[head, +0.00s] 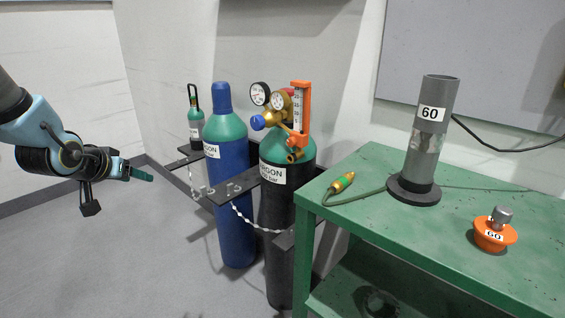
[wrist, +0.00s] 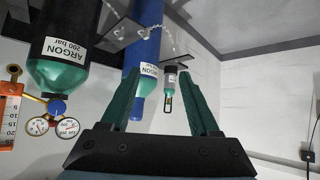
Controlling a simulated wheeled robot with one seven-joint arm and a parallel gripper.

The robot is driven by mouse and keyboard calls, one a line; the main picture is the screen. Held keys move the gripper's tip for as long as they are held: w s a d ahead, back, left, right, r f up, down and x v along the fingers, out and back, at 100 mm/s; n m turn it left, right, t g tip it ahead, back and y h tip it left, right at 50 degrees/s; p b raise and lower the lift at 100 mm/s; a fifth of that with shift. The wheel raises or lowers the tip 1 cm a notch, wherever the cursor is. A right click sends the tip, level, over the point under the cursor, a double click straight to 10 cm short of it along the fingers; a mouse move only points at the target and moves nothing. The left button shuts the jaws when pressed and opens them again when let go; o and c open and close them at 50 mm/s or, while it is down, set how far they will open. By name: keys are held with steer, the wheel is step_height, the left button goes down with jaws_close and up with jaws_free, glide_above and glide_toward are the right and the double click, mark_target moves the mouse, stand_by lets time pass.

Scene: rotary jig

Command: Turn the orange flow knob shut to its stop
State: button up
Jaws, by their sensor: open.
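The orange flowmeter (head: 299,108) with its white scale stands on the regulator of the black argon cylinder (head: 277,222). An orange part that looks like the flow knob (head: 298,140) shows at its lower end; it is small and its angle cannot be read. In the wrist view the flowmeter (wrist: 10,100) appears upside down at the left edge, and I cannot make out the knob there. My gripper (head: 142,174) is open and empty, well left of the cylinders. Its green fingers (wrist: 166,85) stand apart in the wrist view.
Two gauges and a blue knob (head: 258,122) sit beside the flowmeter. A blue cylinder (head: 229,190) and a small cylinder (head: 195,128) stand to the left, with a chain across. A green bench (head: 375,170) at right holds a grey tube (head: 430,130) and an orange piece (head: 495,236).

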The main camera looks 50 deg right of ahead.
steer(key=s+d+f+m+g+h+b, duration=0.1)
steer(key=s+d+m+h+b, duration=0.2)
steer(key=d, duration=0.5)
steer(key=s+d+f+m+g+h, duration=0.1)
steer(key=s+d+g+h, duration=0.15)
steer(key=s+d, duration=0.35)
steer(key=m+g+h+b, duration=0.2)
steer(key=g+h, duration=0.2)
steer(key=h, duration=0.1)
glide_toward(290, 142)
steer(key=shift+t+y, duration=0.25)
steer(key=d, duration=0.2)
steer(key=d+p, duration=0.1)
steer(key=d, duration=0.5)
steer(key=shift+s+d+r+p, duration=0.2)
steer(key=shift+s+p, duration=0.1)
steer(key=shift+p, duration=0.05)
jaws_close()
